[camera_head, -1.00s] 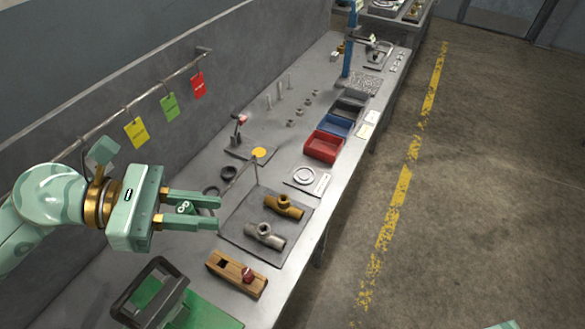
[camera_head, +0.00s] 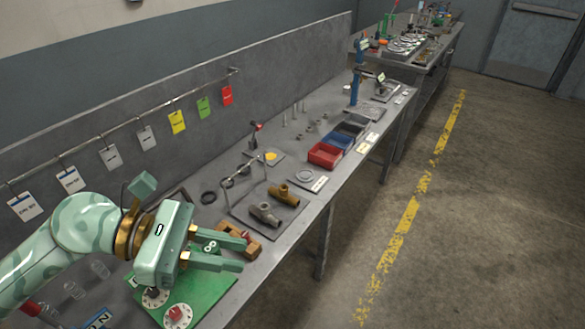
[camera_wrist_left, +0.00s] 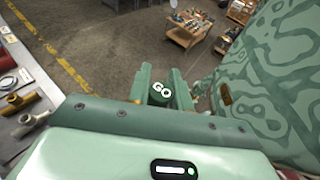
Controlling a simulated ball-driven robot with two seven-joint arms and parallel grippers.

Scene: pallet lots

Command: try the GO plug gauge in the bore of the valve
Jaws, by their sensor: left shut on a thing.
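My left gripper (camera_head: 241,254) is shut on the green GO plug gauge (camera_head: 211,247), whose white GO lettering also shows in the left wrist view (camera_wrist_left: 161,91). It holds the gauge over the front part of the bench, above the green board and short of the valves. A brass valve (camera_head: 284,196) and a greyer valve (camera_head: 265,214) lie on a dark mat (camera_head: 243,213); they show at the left edge of the left wrist view. I cannot tell which one the task means. The gauge's plug end is not clearly visible. My right gripper is not in view.
A wooden block (camera_head: 254,246) with a red-topped piece lies just past the gripper, partly hidden. A wire stand (camera_head: 263,174) rises behind the mat. Red (camera_head: 324,155) and blue bins stand farther along. A green board (camera_head: 205,290) with dials is below the arm.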

